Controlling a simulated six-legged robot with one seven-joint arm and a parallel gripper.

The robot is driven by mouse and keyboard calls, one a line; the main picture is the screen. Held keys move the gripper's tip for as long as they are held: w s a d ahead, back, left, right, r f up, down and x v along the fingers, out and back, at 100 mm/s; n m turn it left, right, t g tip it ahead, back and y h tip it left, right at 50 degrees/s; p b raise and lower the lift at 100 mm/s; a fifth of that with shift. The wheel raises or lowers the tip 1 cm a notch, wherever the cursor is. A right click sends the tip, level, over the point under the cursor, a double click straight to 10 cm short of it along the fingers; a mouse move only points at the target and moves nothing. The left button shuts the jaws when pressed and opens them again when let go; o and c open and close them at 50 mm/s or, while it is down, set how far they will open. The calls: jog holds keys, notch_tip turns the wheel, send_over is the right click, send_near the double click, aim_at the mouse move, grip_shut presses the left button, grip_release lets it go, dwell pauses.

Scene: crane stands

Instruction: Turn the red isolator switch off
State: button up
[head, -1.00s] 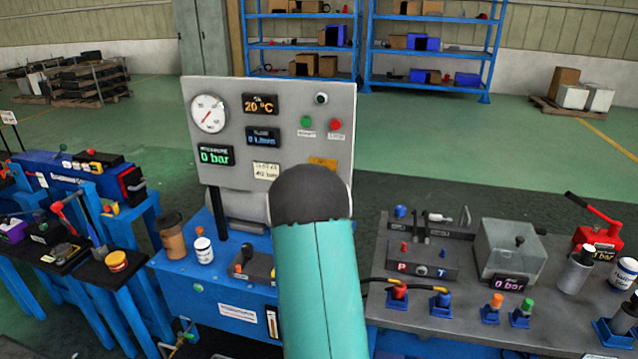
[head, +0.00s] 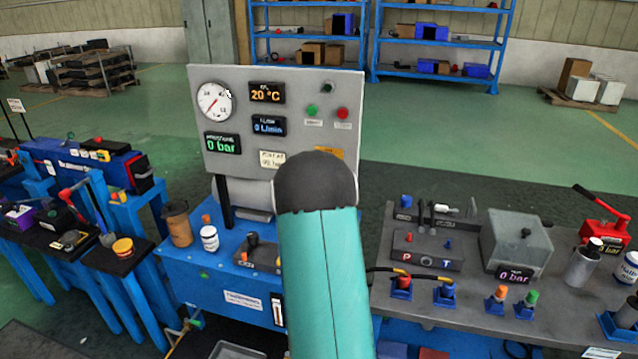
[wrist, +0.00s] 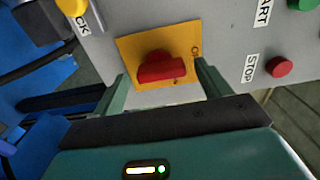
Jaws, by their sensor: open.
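The red isolator switch (wrist: 161,68) is a red knob on a yellow plate (wrist: 185,38) fixed to the grey panel, seen in the wrist view. Black lettering is on the plate's right side, only partly readable. My gripper (wrist: 160,84) is open, with one teal finger on each side of the switch. I cannot tell whether the fingers touch it. In the head view the grey panel (head: 280,100) stands upright. A bit of the yellow plate (head: 330,153) shows above my arm, which hides the switch and my gripper there.
Right of the switch in the wrist view are a red STOP button (wrist: 279,67) and a green START button (wrist: 302,4). A yellow knob (wrist: 72,7) is at the upper left. A grey bench (head: 455,300) with fittings stands at the right in the head view.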

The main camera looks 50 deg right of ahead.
jog(key=v, duration=1.3)
jog(key=w+a+r+n+t+y, duration=0.2)
jog(key=a+n+y, duration=0.25)
jog(key=a, duration=0.45)
jog(key=w+a+r+n+t+y, duration=0.1)
jog(key=a+r+n+y, duration=0.25)
jog(key=a+n, duration=0.45)
jog(key=w+a+r+n+t+y, duration=0.2)
jog(key=a+n+y, duration=0.2)
jog(key=a, duration=0.7)
jog(key=s+a+n+g+y, duration=0.2)
jog(key=s+a+n+g, duration=0.1)
jog(key=s+a+n, duration=0.4)
jog(key=s+a+f+n+g+y, duration=0.1)
jog(key=s+a+n, duration=0.6)
jog(key=s, duration=0.7)
jog(key=shift+s+a+f+n+g+y, duration=0.3)
jog(key=shift+a+g+y, duration=0.5)
jog(key=shift+a+g, duration=0.4)
